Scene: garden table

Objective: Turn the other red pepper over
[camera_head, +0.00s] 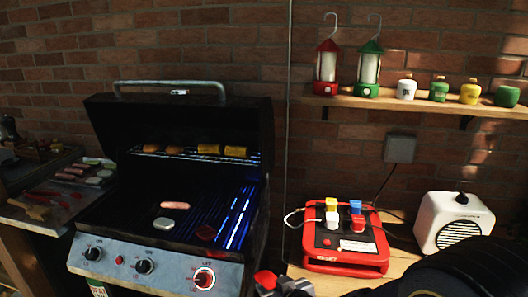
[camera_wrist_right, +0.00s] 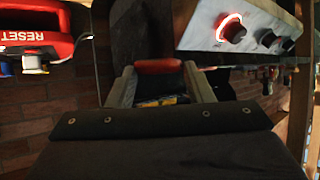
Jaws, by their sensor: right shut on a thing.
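A dark red piece (camera_head: 205,232), which looks like a red pepper, lies on the front right of the grill grate, in dim light. I cannot make out a second pepper clearly. My right gripper (camera_head: 272,284) is low in the head view, in front of the grill's right corner and well away from the pepper. It is shut on a red thing (camera_head: 265,278). In the right wrist view the red thing (camera_wrist_right: 158,66) sits between the fingertips (camera_wrist_right: 160,80); I cannot tell what it is. My left gripper is not in view.
The open grill (camera_head: 155,262) also holds a sausage (camera_head: 175,205) and a pale round piece (camera_head: 163,223), with corn on its upper rack. A red box with coloured switches (camera_head: 345,262) and a white speaker (camera_head: 453,222) stand right. A food tray (camera_head: 20,213) is left.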

